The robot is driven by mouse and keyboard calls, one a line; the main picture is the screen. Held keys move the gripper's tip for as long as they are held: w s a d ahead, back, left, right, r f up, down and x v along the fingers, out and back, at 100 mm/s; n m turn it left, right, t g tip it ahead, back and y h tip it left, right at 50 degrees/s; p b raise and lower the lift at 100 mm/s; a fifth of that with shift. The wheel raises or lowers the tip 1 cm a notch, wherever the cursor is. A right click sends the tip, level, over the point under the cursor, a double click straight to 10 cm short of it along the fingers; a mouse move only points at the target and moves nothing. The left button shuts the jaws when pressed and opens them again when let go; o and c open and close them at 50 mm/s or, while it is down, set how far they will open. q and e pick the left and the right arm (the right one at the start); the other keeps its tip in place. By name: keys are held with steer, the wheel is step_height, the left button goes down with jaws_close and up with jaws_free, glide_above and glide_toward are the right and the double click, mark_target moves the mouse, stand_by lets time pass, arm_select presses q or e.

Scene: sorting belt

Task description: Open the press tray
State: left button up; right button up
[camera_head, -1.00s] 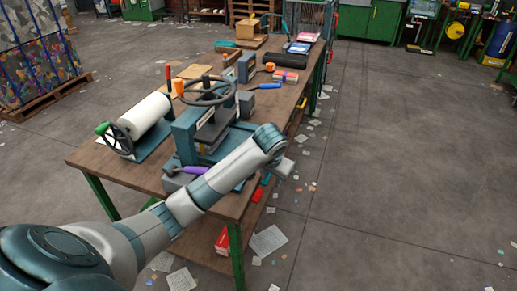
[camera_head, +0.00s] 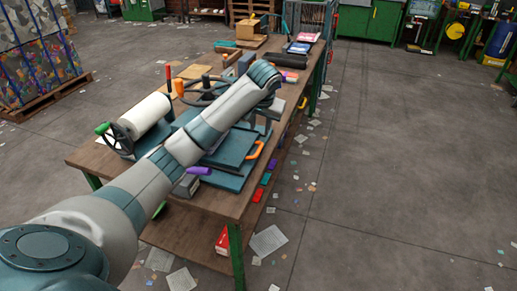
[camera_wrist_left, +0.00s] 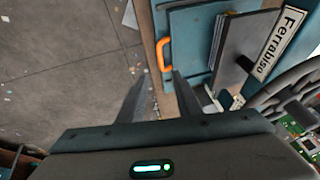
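The press tray (camera_head: 234,148) is a flat teal plate with an orange handle (camera_head: 256,150) at the right edge of the workbench. The press around it is partly hidden by my left arm. In the left wrist view, the teal tray (camera_wrist_left: 190,40) and its orange handle (camera_wrist_left: 160,54) are beyond my left gripper (camera_wrist_left: 160,96). Its two fingers are apart with nothing between them, and the handle lies ahead of the gap, not visibly touched. In the head view the fingers are mostly hidden behind my wrist. My right gripper is not in view.
A white roller with a green-knobbed crank (camera_head: 146,117) stands left of the press. A purple-handled tool (camera_head: 199,171) lies near the front of the workbench (camera_head: 120,164). The press handwheel (camera_wrist_left: 288,92) is close at the gripper's right.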

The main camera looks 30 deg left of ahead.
mark_target(258, 151)
arm_select(q)
steer(key=p+x, duration=0.3)
steer(key=x, duration=1.2)
steer(key=shift+f, duration=0.2)
steer(key=shift+x, duration=0.95)
jaws_close()
